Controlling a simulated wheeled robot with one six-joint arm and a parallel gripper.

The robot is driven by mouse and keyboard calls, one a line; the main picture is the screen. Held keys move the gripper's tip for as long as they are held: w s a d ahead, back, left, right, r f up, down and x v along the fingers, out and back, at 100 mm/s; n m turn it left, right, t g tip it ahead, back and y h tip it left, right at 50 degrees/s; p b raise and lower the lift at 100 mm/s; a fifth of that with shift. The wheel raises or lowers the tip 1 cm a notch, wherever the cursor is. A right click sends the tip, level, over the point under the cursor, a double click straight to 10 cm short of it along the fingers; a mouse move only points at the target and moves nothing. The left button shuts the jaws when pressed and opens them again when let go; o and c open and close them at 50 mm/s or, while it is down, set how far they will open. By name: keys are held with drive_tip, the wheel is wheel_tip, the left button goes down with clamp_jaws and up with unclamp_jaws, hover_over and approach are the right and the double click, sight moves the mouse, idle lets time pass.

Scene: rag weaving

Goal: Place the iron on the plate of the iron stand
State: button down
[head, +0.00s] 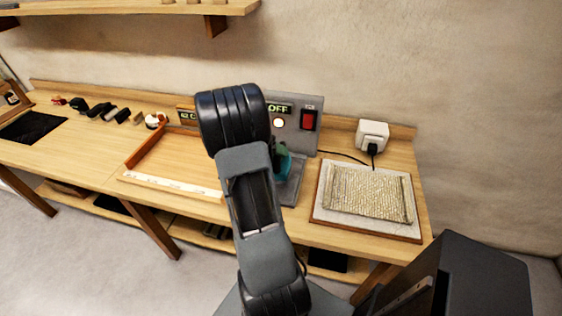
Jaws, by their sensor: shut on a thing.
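The iron (289,164) is a teal body, partly showing just right of my arm, which hides its left side. It appears over or on the grey plate of the iron stand (290,192); I cannot tell whether it touches. Behind the plate rises a grey panel with an "OFF" display, a lit round lamp and a red switch (308,120). My arm reaches up through the middle of the head view and bends away toward the stand. My gripper is hidden behind the arm, so its fingers and their hold do not show.
A white board with a woven rag mat (367,191) lies right of the stand. A white socket box (372,133) with a black plug and cable is behind it. A wooden tray (150,153) with a white front strip lies left. Several small dark items (100,110) line the back.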

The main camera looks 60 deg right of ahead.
sight(285, 162)
drive_tip(key=shift+d+f, duration=0.3)
drive_tip(key=shift+f, duration=0.1)
drive_tip(key=shift+d+f, duration=0.2)
drive_tip(key=shift+f, duration=1.5)
drive_tip(key=c, duration=0.9)
unclamp_jaws()
drive_tip(key=shift+c, duration=0.2)
drive_tip(key=shift+a, duration=0.1)
